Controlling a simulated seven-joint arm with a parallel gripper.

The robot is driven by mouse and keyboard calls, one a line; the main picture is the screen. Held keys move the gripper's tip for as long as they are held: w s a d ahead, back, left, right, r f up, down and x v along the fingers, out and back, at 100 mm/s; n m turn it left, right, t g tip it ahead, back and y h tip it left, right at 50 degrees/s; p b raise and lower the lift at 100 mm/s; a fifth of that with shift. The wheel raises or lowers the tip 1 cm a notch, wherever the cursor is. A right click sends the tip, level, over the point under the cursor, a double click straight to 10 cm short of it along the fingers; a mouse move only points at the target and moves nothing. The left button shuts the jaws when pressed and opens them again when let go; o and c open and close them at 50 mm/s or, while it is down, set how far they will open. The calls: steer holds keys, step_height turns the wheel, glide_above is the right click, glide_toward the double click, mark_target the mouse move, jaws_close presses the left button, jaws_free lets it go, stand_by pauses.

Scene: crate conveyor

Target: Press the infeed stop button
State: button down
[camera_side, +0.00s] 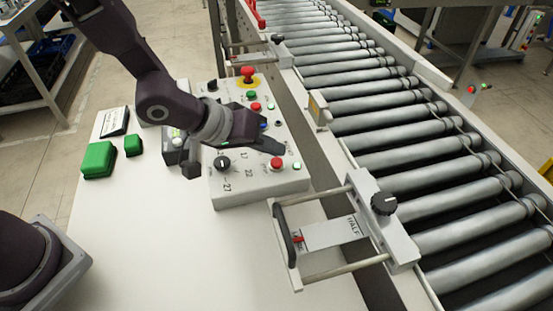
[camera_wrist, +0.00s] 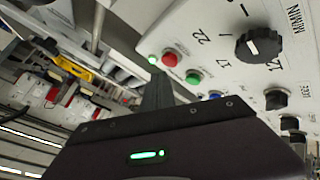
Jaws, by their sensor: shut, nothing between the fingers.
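A light grey control box (camera_side: 240,190) carries several buttons and knobs. A red button (camera_side: 277,163) in a pale surround sits on its near right part; it also shows in the wrist view (camera_wrist: 170,58). Another red button (camera_side: 255,106) and a red mushroom button on yellow (camera_side: 248,72) sit farther back. No label I can read tells which is the infeed stop. My gripper (camera_side: 281,147) is shut and empty, its tip just behind the near red button in the side view. In the wrist view my fingers (camera_wrist: 157,85) point toward that button; contact cannot be told.
A black speed dial (camera_side: 222,163) lies left of the near red button. A green button (camera_wrist: 193,77) sits close to my fingers. A roller conveyor (camera_side: 400,120) runs along the right, with a handled slide gate (camera_side: 330,234) in front. Green blocks (camera_side: 98,160) lie left.

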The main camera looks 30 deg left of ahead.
mark_target(272, 163)
steer(key=shift+f, duration=0.1)
steer(key=shift+f, duration=0.35)
steer(key=shift+f, duration=0.45)
stand_by(0.7)
steer(key=shift+r, duration=0.85)
steer(key=shift+r, duration=2.55)
